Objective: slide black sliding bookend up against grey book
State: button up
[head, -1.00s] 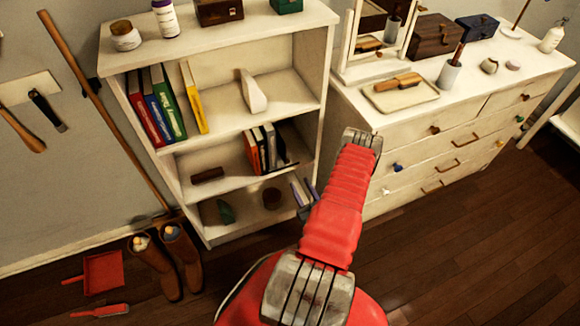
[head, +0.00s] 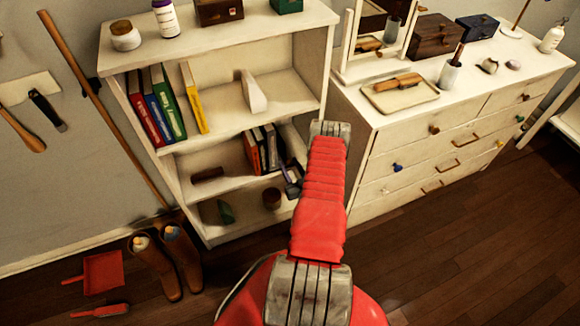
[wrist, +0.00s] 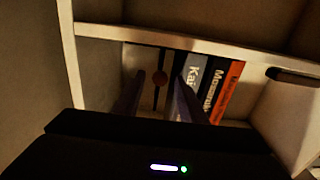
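The grey book (wrist: 193,82) stands upright in the wrist view beside a black book (wrist: 214,86) and an orange book (wrist: 231,88). The same row shows on the middle shelf in the head view, with the grey book (head: 271,146) at its right end. A dark upright piece with a round reddish-brown knob (wrist: 160,77), apparently the black sliding bookend, stands left of the grey book in the wrist view. My gripper (wrist: 160,100) is open, its fingers either side of the knob in the picture; contact cannot be told. In the head view my gripper (head: 291,181) is at the shelf's right part.
The bookcase side wall (wrist: 35,75) is close on the left in the wrist view. A shelf board (wrist: 180,42) crosses the top of that picture. A dark brown object (head: 208,174) lies left of the books. The dresser (head: 400,150) stands right of my arm.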

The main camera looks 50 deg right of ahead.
jog(key=shift+c, duration=0.2)
grip_shut()
dwell(0.4)
